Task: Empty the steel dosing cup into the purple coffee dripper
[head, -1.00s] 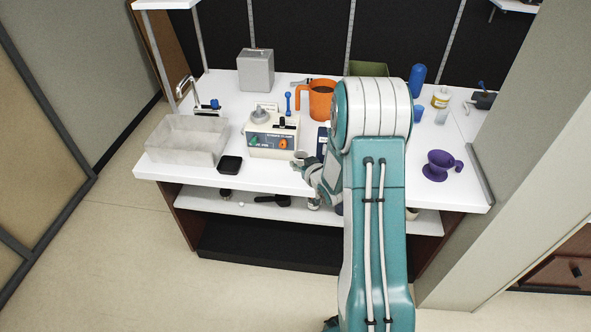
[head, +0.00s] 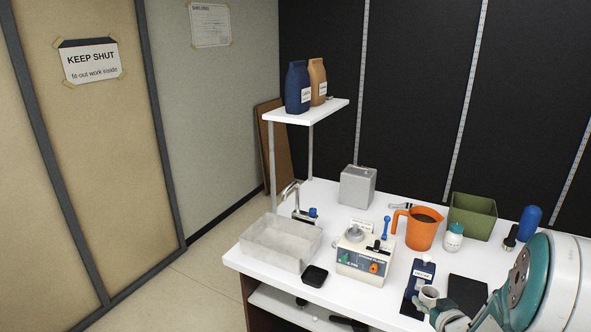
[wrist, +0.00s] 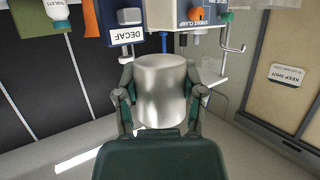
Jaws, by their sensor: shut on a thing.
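The steel dosing cup (wrist: 165,88) fills the middle of the wrist view, with a finger pressed on either side. My gripper (wrist: 163,100) is shut on it. The purple coffee dripper is in neither current view.
A grinder-like machine (head: 364,262), a black pad (head: 314,276) and a grey sink tray (head: 279,246) stand left of the cup. Behind are an orange jug (head: 422,231), a white bottle (head: 453,238) and a green bin (head: 471,216). My arm covers the counter's right part.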

